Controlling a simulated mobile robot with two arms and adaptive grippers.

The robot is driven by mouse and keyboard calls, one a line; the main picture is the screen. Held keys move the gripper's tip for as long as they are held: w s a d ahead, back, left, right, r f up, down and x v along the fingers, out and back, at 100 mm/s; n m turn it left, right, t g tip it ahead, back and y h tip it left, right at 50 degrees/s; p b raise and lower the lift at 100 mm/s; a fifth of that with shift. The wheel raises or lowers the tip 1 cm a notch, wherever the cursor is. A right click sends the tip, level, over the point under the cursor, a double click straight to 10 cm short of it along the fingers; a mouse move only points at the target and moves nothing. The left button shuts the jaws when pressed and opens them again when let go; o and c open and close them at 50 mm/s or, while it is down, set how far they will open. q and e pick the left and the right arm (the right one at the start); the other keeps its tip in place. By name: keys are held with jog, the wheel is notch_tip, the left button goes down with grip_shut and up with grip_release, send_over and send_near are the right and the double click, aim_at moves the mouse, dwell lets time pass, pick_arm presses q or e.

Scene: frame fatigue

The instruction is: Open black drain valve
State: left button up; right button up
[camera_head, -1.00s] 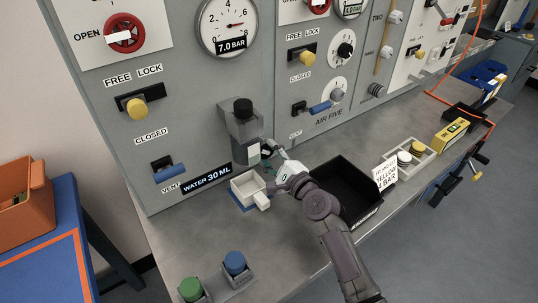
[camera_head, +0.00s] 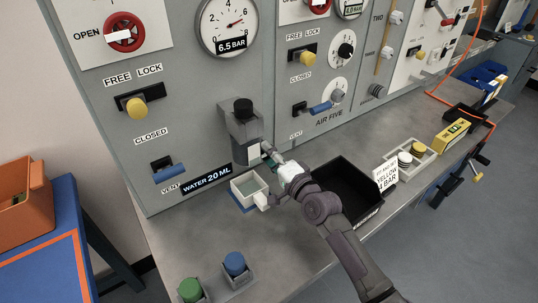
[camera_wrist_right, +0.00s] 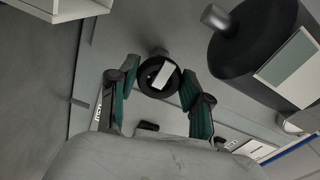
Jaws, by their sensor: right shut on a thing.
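The black drain valve knob (camera_wrist_right: 158,77), round with a white mark, sits between the two fingers of my right gripper (camera_wrist_right: 156,90) in the right wrist view. The gripper is shut on it. In the head view my right gripper (camera_head: 270,157) is at the lower right of the grey filter body (camera_head: 242,130), and the knob is mostly hidden there. The water display (camera_head: 206,179) reads 20 ML and the gauge (camera_head: 228,23) reads 6.5 BAR. My left gripper is not in view.
A black tray (camera_head: 345,190) lies right of the cup, under my right forearm. A blue button (camera_head: 235,264) and a green button (camera_head: 190,289) stand at the bench's front left. Yellow and blue levers line the panel. The bench between cup and buttons is clear.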

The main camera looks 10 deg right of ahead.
dwell(0.5)
jog(key=o, duration=1.2)
jog(key=shift+c, duration=0.2)
jog(key=v, duration=1.2)
jog(key=shift+f, duration=0.15)
